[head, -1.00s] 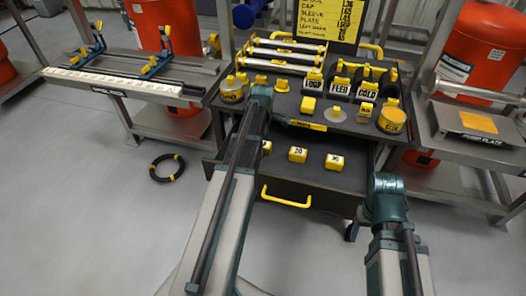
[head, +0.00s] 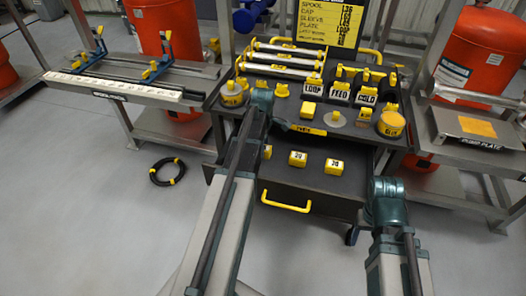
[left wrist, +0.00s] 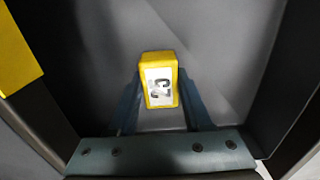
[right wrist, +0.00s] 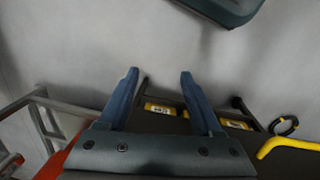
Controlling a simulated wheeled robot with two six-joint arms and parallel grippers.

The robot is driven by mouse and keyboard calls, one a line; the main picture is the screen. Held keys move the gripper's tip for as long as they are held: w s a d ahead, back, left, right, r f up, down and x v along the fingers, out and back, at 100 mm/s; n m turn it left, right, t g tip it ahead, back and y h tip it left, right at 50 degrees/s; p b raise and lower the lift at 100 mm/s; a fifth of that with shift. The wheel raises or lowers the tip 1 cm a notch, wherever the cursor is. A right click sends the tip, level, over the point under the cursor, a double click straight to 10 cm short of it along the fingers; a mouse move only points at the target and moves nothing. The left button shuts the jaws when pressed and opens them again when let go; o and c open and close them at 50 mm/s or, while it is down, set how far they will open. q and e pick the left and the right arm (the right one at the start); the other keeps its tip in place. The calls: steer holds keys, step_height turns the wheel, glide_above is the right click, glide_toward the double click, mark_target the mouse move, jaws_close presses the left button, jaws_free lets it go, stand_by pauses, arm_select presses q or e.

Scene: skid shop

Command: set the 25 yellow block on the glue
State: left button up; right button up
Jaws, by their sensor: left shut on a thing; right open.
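A yellow block (left wrist: 158,80) with a white label, seemingly 25 seen turned round, is between the fingers of my left gripper (left wrist: 160,100), which is shut on it. In the head view the left gripper is hidden behind my left arm; a sliver of a yellow block (head: 267,152) shows beside that arm. I cannot tell whether the held block touches anything below. An orange-yellow patch (head: 478,127), possibly the glue, lies on a plate on the right bench. A yellow can (head: 391,123) with an unclear label stands on the cart. My right gripper (right wrist: 158,75) is open and empty.
The cart's open drawer (head: 310,188) holds two more yellow blocks (head: 298,159) (head: 334,166). Its top carries labelled blocks, rods and cans. A wire coil (head: 167,171) lies on the floor. A rail bench (head: 125,88) stands left; open floor lies between.

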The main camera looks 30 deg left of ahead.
arm_select(q)
steer(key=shift+r+p, duration=3)
steer(key=shift+r, duration=0.25)
